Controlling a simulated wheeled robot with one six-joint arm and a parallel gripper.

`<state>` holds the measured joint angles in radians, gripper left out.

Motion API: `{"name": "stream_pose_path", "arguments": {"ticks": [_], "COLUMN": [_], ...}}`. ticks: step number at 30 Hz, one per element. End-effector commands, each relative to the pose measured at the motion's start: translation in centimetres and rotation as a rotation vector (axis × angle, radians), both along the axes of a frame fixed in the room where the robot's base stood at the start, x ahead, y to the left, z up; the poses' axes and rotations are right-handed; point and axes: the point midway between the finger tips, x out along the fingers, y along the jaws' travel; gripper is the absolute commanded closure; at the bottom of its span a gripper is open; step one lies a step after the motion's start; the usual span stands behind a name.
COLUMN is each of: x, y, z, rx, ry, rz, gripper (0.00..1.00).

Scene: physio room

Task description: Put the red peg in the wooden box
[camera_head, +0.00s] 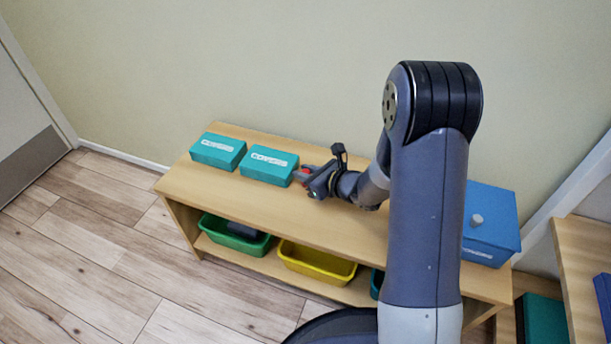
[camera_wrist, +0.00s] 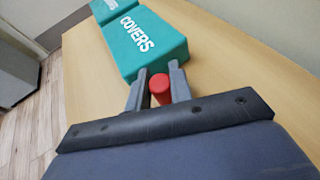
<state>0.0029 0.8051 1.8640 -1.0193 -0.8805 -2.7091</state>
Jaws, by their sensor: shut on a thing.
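The red peg (camera_wrist: 160,88) is held between the two fingers of my gripper (camera_wrist: 158,84) in the wrist view. In the head view the red peg (camera_head: 306,170) shows as a small red spot at my gripper (camera_head: 304,175), just right of a teal box. My gripper is low over the wooden shelf top. I cannot tell whether the peg touches the shelf top. No wooden box can be made out in either view.
Two teal boxes (camera_head: 268,166) (camera_head: 218,150) stand on the shelf unit (camera_head: 300,214); the nearer reads "COVERS". A blue lidded box (camera_head: 490,222) stands at its right end. Green (camera_head: 232,240) and yellow (camera_head: 316,264) bins sit below. A wooden surface (camera_head: 580,255) is at far right.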

Motion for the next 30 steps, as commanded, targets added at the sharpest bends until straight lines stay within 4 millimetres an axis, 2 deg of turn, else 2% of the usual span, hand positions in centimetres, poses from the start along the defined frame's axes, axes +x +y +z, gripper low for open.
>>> {"name": "stream_pose_path", "arguments": {"ticks": [13,14,16,28,30], "x": [0.0,0.0,0.0,0.0,-0.7], "y": [0.0,0.0,0.0,0.0,-0.8], "z": [-0.6,-0.5,-0.4,0.1,0.5], "rx": [0.0,0.0,0.0,0.0,0.0], "ry": [-0.001,-0.001,-0.001,0.0,0.0], "rz": [0.0,0.0,0.0,0.0,-0.003], "gripper": [1.0,0.78,0.72,0.7,0.7]}}
